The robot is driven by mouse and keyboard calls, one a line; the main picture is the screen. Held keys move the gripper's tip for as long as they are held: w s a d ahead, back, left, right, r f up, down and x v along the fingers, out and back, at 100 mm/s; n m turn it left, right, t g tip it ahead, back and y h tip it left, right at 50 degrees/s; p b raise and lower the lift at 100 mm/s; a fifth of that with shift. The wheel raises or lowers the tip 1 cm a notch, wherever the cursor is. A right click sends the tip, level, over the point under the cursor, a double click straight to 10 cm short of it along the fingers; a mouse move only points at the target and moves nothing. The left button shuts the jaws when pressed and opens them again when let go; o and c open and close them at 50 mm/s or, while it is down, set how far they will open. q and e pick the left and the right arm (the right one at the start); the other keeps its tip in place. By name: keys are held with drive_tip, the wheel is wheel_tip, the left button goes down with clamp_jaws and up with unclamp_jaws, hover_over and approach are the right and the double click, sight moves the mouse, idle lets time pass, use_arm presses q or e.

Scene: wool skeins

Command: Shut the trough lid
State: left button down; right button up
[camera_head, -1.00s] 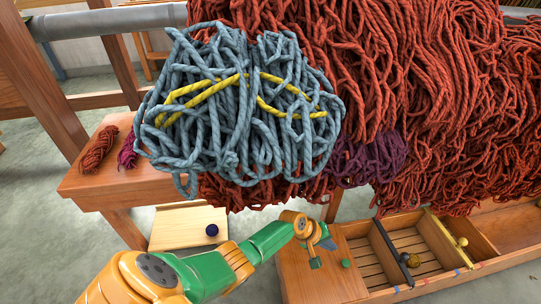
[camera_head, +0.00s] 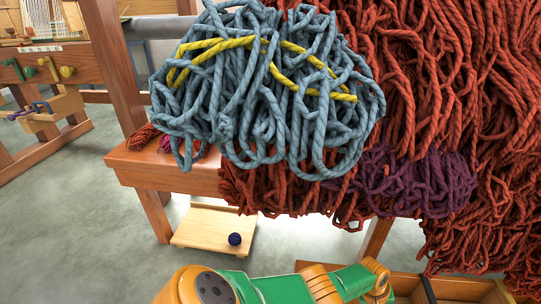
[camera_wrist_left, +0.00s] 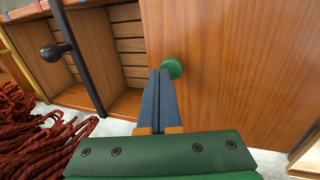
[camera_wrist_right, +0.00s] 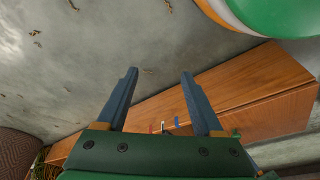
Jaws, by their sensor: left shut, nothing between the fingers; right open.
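In the left wrist view the trough lid (camera_wrist_left: 235,60) is a flat brown wooden panel with a round green knob (camera_wrist_left: 171,68). It covers one end of the trough, and slatted compartments (camera_wrist_left: 125,45) beside it are open. My left gripper (camera_wrist_left: 160,76) is shut and empty, its tips right beside the knob; whether they touch it I cannot tell. In the head view only a corner of the trough (camera_head: 455,289) shows at the lower right. My right gripper (camera_wrist_right: 160,74) is open and empty, with the trough's outer side (camera_wrist_right: 240,93) beyond it.
Blue-grey skeins (camera_head: 260,100) and rust-red wool (camera_head: 450,70) hang above the trough. A low wooden board (camera_head: 205,228) holds a dark ball (camera_head: 235,239).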

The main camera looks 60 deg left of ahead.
use_arm(q)
drive_tip(key=shift+w+d+f+b, duration=0.15)
drive_tip(key=shift+f+b, duration=0.35)
use_arm(e)
drive_tip(key=shift+w+v, duration=0.2)
drive_tip(key=shift+v, duration=2)
drive_tip(key=shift+r, duration=0.1)
